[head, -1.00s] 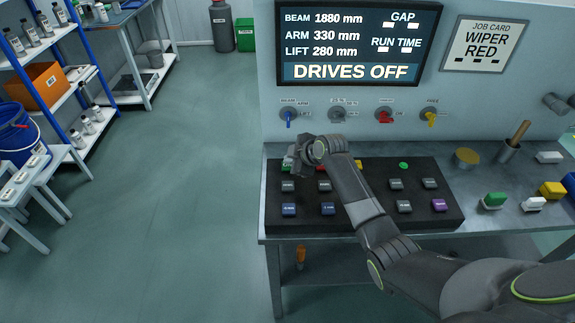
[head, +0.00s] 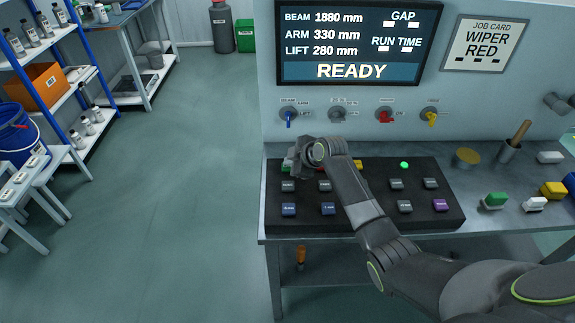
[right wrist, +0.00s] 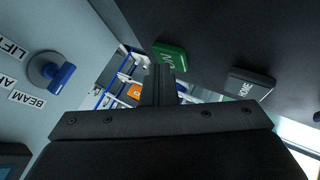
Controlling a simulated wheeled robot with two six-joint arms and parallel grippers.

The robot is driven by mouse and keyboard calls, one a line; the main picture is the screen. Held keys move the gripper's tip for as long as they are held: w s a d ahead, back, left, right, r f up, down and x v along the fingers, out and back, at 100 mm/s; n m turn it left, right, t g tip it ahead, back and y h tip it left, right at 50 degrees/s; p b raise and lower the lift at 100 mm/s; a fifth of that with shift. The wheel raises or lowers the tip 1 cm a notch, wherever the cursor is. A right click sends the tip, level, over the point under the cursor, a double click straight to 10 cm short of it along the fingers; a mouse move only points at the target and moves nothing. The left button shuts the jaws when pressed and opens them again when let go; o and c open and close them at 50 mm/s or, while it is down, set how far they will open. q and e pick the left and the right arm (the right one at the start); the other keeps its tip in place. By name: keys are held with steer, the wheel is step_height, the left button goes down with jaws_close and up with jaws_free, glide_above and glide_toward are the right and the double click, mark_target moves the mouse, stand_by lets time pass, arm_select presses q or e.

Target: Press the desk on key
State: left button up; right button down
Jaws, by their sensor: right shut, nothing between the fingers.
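The green key (head: 286,166) sits at the back left corner of the black key desk (head: 365,220), partly hidden by my gripper. In the right wrist view the green key (right wrist: 170,56) reads "ON". My right gripper (head: 291,170) is shut and empty, its fingertips at the green key; the wrist view shows the fingertips (right wrist: 166,72) right by it, but I cannot tell whether they touch. The screen (head: 360,45) reads "READY" on its bottom line. A small green lamp (head: 404,165) is lit on the desk. My left gripper is not in view.
Grey keys such as HOME (right wrist: 249,84), blue keys (head: 289,209) and a purple key (head: 440,205) stand near the gripper. A blue knob (head: 289,117) and others line the wall behind.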

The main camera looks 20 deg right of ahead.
steer(key=shift+r+p, duration=0.8)
steer(key=shift+r, duration=0.15)
step_height(320, 180, up, 5)
steer(key=p, duration=0.4)
steer(key=shift+p, duration=0.35)
steer(key=shift+f, duration=0.2)
